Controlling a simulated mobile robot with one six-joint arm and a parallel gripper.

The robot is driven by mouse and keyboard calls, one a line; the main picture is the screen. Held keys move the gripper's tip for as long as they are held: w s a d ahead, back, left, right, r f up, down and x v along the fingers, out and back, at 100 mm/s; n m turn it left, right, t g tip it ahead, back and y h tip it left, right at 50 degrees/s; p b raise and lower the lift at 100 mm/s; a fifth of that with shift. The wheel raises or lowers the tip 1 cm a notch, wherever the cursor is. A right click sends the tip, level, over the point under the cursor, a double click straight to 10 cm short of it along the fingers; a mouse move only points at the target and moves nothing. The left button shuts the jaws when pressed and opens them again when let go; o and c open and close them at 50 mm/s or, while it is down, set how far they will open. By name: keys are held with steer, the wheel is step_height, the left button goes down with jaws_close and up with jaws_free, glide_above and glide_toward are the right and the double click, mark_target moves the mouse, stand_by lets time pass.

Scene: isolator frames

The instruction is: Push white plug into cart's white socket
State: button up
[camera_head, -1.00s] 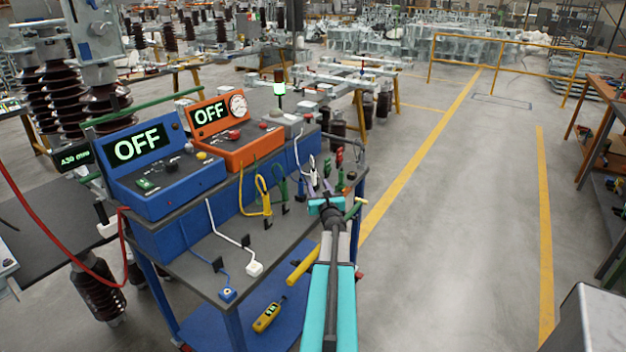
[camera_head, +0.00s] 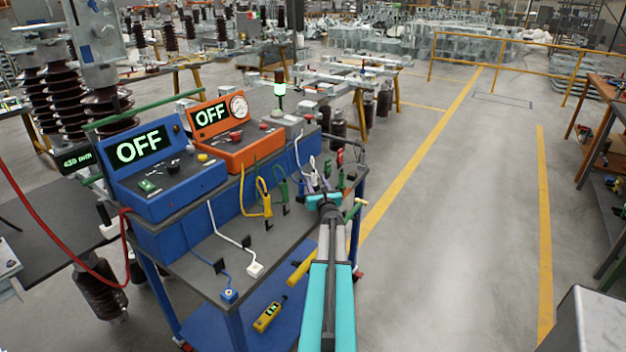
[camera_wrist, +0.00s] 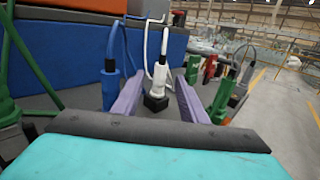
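The white plug (camera_wrist: 160,72) stands upright in a black holder (camera_wrist: 156,102) in the wrist view, with a white cable rising from its top. My gripper (camera_wrist: 160,92) has its two purple fingers apart, one on each side of the plug. A gap shows on both sides, so the fingers do not appear closed on it. In the head view my gripper (camera_head: 322,190) is at the right side of the cart, and the plug there is small and partly hidden. A white socket box (camera_head: 255,269) sits near the cart's front edge.
A blue socket box (camera_head: 229,295) sits left of the white one. A blue plug (camera_wrist: 110,82) stands left of my fingers, with red (camera_wrist: 210,68) and green (camera_wrist: 222,98) ones to the right. Blue (camera_head: 160,180) and orange (camera_head: 236,146) instruments stand behind. The aisle floor is clear.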

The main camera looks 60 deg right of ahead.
steer(key=shift+x, duration=0.9)
